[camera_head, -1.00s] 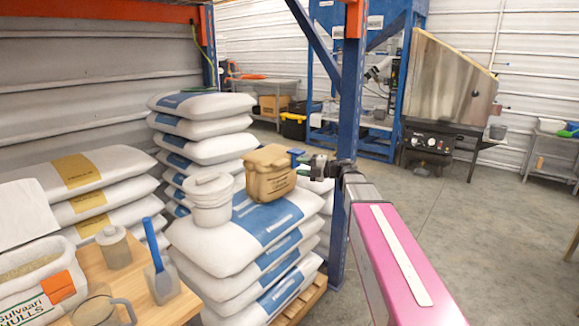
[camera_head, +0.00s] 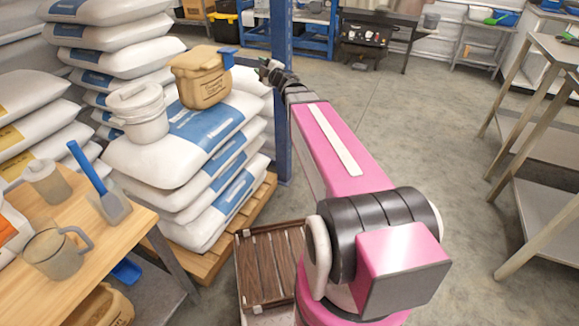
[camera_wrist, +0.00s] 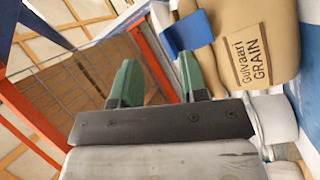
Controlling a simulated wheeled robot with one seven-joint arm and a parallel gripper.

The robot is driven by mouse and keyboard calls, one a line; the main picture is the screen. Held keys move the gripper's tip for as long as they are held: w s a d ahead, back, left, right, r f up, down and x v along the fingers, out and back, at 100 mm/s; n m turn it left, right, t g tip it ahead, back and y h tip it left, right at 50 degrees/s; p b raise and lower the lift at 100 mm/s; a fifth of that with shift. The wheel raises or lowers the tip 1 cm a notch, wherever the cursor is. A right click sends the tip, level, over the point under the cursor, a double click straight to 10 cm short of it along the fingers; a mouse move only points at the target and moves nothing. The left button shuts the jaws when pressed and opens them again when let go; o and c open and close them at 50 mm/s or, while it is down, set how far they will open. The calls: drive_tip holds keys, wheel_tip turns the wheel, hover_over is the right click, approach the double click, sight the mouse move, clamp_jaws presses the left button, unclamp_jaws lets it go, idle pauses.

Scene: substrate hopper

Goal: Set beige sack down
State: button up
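The beige sack (camera_head: 200,80) stands upright on the top white sack with a blue band (camera_head: 200,125), beside a white lidded bucket (camera_head: 138,112). A blue tab (camera_head: 228,57) sticks out from its upper right side. My gripper (camera_head: 252,63) is just right of this tab. In the wrist view the two green fingers of my gripper (camera_wrist: 157,62) are apart, with nothing seen between them. The blue tab (camera_wrist: 187,34) lies beyond the right finger; I cannot tell if they touch. The sack (camera_wrist: 250,45), printed "Gulvaari GRAIN", is at the upper right.
A wooden table (camera_head: 60,240) at left holds a jug (camera_head: 55,252), a canister (camera_head: 47,180) and a blue-handled scoop (camera_head: 98,188). A slatted wooden tray (camera_head: 240,275) is low in front. A blue post (camera_head: 281,110) stands behind my gripper. Open floor (camera_head: 420,130) lies right.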

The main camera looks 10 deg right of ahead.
drive_tip(key=s+d+f+m+g+h, duration=0.2)
drive_tip(key=s+d+f+m+h, duration=0.15)
drive_tip(key=f+m, duration=0.2)
drive_tip(key=s+d+f+m+g+h, duration=0.3)
drive_tip(key=f+m+h, duration=0.1)
drive_tip(key=f, duration=0.3)
drive_tip(key=s+d+f+m+g+h, duration=0.25)
drive_tip(key=f+m+h, duration=0.2)
drive_tip(key=f, duration=0.25)
drive_tip(key=s+a+f+m+g+y, duration=0.1)
drive_tip(key=s+a+f+m+g, duration=0.1)
drive_tip(key=s+f+g, duration=0.3)
drive_tip(key=s+a+f+m+g+y, duration=0.2)
drive_tip(key=s+f+g, duration=0.2)
drive_tip(key=s, duration=0.9)
drive_tip(key=shift+s+f+g, duration=0.35)
drive_tip(key=shift+f+g, duration=0.05)
drive_tip(key=shift+g, duration=0.15)
